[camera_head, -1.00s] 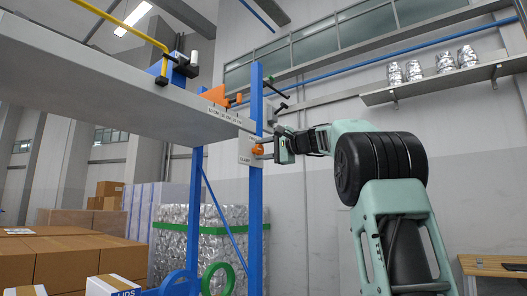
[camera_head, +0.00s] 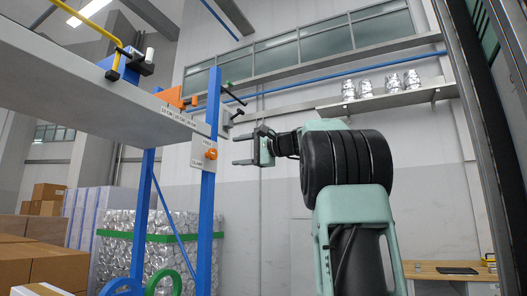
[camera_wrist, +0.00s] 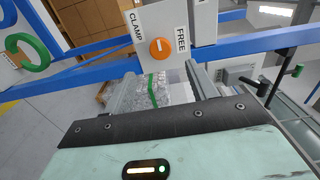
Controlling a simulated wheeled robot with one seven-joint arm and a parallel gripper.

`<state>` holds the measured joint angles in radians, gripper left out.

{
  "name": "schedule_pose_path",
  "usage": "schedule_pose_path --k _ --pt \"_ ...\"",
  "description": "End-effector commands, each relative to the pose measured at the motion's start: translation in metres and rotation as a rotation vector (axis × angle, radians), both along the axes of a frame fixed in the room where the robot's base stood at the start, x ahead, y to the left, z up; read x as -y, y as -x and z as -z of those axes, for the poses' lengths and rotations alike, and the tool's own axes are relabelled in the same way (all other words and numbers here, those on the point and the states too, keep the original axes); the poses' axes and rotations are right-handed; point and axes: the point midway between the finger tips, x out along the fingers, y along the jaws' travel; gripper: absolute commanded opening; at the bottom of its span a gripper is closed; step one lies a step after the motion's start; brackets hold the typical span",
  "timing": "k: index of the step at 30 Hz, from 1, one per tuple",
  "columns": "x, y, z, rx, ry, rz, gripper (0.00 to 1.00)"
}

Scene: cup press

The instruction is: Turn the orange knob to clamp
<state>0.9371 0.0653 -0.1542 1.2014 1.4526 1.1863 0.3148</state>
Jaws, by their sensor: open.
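The orange knob (camera_head: 211,153) sits on a pale plate (camera_head: 196,161) on the blue upright. The plate reads FREE above the knob and CLAMP below it in the head view. In the wrist view the knob (camera_wrist: 160,50) lies between CLAMP at left and FREE at right. A small pale mark shows on its face, but I cannot tell which label it points to. My gripper (camera_head: 236,150) is open and empty, to the right of the knob with a gap between. In the wrist view its fingers (camera_wrist: 163,84) are apart, with the knob beyond them.
The blue upright (camera_head: 208,215) and the grey shelf (camera_head: 85,95) stand left of my gripper. A black lever (camera_head: 235,114) juts out above it. A bin of crumpled silver material (camera_head: 120,240) is below left.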

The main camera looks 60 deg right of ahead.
Motion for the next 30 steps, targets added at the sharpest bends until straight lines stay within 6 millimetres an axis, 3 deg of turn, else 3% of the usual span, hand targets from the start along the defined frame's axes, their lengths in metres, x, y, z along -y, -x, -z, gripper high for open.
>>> schedule_pose_path --k 6,12,30 --pt "0.005 0.049 0.000 0.000 0.001 0.003 0.57" --pt "0.006 0.075 0.000 -0.001 0.000 0.001 0.57" --pt "0.007 0.083 0.000 -0.001 0.000 -0.001 0.57"
